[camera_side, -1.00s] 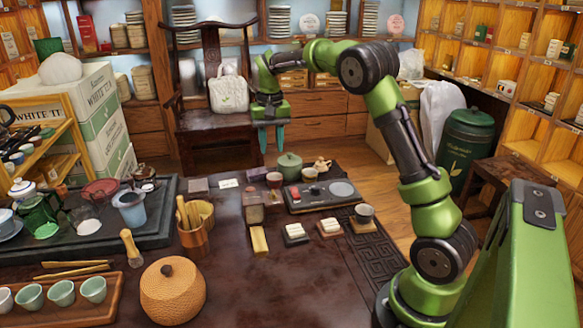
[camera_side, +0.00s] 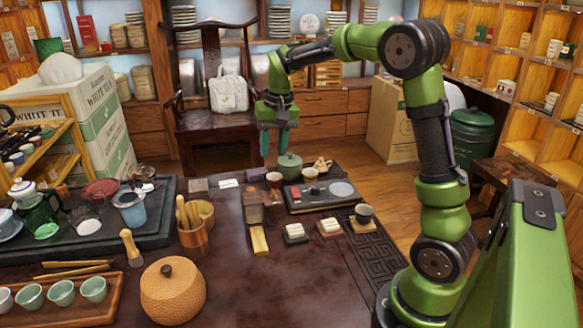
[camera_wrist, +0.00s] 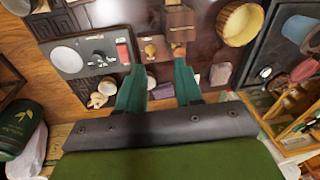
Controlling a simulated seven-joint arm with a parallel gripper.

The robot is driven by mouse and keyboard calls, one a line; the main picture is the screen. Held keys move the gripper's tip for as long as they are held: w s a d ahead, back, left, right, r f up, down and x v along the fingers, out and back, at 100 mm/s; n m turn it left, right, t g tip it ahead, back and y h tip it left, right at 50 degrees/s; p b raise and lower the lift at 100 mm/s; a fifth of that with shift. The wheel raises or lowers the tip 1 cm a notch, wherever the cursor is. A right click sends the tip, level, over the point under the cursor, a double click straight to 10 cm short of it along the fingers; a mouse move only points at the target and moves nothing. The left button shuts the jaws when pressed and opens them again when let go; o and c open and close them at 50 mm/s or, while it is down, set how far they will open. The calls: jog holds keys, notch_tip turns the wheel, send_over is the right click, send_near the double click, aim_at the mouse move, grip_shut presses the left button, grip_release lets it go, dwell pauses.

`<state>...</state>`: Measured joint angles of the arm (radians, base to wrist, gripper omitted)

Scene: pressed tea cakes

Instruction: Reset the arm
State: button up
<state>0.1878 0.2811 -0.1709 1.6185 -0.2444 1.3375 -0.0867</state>
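My gripper (camera_side: 274,150) hangs in the air above the far side of the dark table (camera_side: 290,280), fingers pointing down. In the wrist view its two green fingers (camera_wrist: 159,80) stand apart with nothing held between them. The green lidded pot (camera_side: 289,167) stands just below and right of the fingertips in the side view. My arm is raised, with its elbow high on the right.
A chair (camera_side: 215,122) stands behind the table.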

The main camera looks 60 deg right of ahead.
jog(key=s+a+r+n+t, duration=0.2)
jog(key=s+a, duration=0.6)
jog(key=s, duration=0.1)
jog(key=s+a+r+n+t+y, duration=0.1)
jog(key=s+a+t, duration=0.2)
jog(key=s+a, duration=0.5)
jog(key=shift+s+r+n+t+y, duration=0.3)
jog(key=shift+s+r+n, duration=0.1)
jog(key=shift+s, duration=0.25)
